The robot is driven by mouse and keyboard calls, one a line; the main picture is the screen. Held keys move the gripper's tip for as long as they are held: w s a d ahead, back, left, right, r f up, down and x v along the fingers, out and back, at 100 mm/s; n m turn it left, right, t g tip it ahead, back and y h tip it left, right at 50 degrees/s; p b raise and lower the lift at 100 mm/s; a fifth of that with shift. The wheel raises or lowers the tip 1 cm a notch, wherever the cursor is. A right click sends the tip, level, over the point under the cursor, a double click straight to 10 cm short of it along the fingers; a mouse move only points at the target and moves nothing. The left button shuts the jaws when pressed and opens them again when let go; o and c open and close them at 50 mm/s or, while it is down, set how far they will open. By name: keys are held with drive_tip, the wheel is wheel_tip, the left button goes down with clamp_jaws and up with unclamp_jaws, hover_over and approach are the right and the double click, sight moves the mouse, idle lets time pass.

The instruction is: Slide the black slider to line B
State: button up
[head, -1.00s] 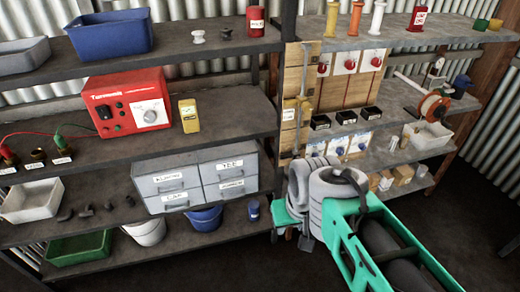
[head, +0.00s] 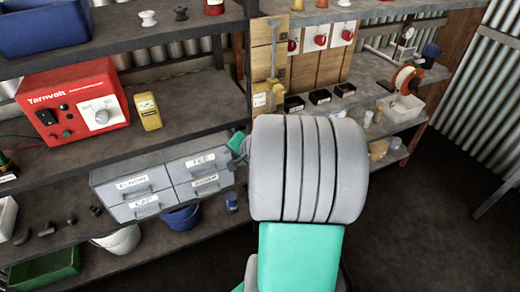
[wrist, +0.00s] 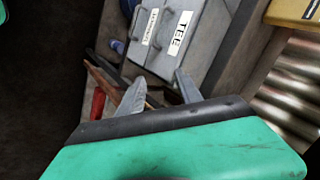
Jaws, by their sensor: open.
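A wooden panel (head: 262,62) at the back of the shelving carries an upright grey rail (head: 273,52) with small pale labels near its foot. I cannot clearly make out the black slider or line B; the lettering is too small to read. My gripper shows in the wrist view (wrist: 160,88) with its two grey fingers apart and nothing between them. In the head view my arm hides most of the gripper; it is near the right end of the grey drawers, below and in front of the panel.
Grey labelled drawers (head: 160,180) stand close to my gripper. A red Tarnvolt box (head: 72,103) and a yellow meter (head: 148,112) stand on the middle shelf. Black labelled boxes (head: 320,97) stand right of the panel.

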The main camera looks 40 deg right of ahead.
drive_tip(key=s+d+f+m+t+h, duration=0.1)
drive_tip(key=d+f+m, duration=0.1)
drive_tip(key=d+m, duration=0.3)
drive_tip(key=s+d+f+m+t+h, duration=0.1)
drive_tip(key=s+d+f+m+h, duration=0.1)
drive_tip(key=d, duration=0.6)
drive_tip(key=x, duration=0.7)
drive_tip(key=shift+w+r+b, duration=0.2)
drive_tip(key=shift+w+b, duration=0.1)
drive_tip(key=shift+w, duration=0.15)
drive_tip(key=shift+c, duration=0.4)
clamp_jaws()
